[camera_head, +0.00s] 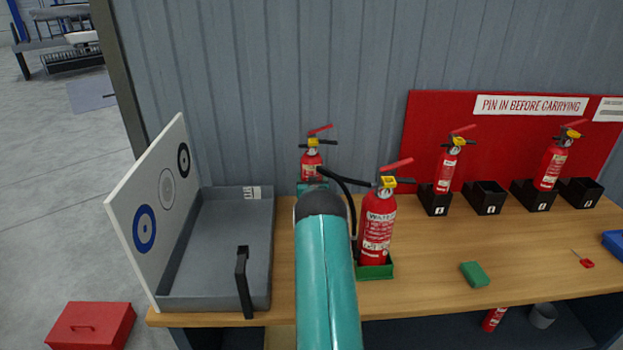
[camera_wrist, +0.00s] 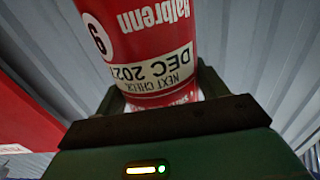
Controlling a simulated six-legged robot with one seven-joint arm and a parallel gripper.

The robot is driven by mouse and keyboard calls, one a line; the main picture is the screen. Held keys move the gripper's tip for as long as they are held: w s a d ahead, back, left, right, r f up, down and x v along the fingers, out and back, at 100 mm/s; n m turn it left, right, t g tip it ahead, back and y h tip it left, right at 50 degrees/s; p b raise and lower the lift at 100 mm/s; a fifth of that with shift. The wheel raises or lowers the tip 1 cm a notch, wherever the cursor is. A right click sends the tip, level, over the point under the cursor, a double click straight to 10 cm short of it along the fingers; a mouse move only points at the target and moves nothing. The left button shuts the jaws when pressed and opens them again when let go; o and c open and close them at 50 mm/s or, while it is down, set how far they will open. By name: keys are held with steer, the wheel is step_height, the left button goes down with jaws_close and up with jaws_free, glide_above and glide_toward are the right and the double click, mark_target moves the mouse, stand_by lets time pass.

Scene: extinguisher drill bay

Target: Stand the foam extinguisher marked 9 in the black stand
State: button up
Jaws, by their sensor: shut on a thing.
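The extinguisher marked 9 (camera_wrist: 140,40) fills the top of the wrist view as a red cylinder with upside-down lettering and a white check label. My gripper (camera_wrist: 160,98) is shut on it, with a dark green jaw part at each side. In the head view a red extinguisher (camera_head: 311,162) with a yellow collar and red lever stands upright beyond my teal arm, which hides its lower part. Several black stands line the back of the bench. The second (camera_head: 485,197) and the rightmost (camera_head: 580,192) look empty; two others (camera_head: 436,201) (camera_head: 531,197) hold red extinguishers.
A red water extinguisher (camera_head: 377,228) with a black hose stands in a green stand (camera_head: 377,269) just right of my arm. A grey tray (camera_head: 221,245) and white target board (camera_head: 152,215) are at left. A green block (camera_head: 474,274) lies on the bench (camera_head: 440,250).

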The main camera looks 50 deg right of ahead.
mark_target(312, 163)
steer(key=shift+d+f, duration=0.1)
steer(key=shift+f, duration=0.3)
stand_by(0.8)
stand_by(0.4)
steer(key=o, duration=1.5)
steer(key=shift+o, duration=0.2)
step_height(312, 163, up, 3)
steer(key=s+a+r, duration=0.1)
steer(key=r, duration=0.1)
steer(key=s+a+r, duration=0.1)
steer(key=r, duration=0.1)
steer(key=s+a+r, duration=0.1)
steer(key=a+r, duration=0.1)
steer(key=shift+s, duration=0.2)
steer(key=s+a+r, duration=0.3)
steer(key=s+a, duration=0.2)
steer(key=a, duration=0.1)
steer(key=shift+s+a+r, duration=0.25)
steer(key=shift+s+a, duration=0.1)
steer(key=shift+s, duration=0.05)
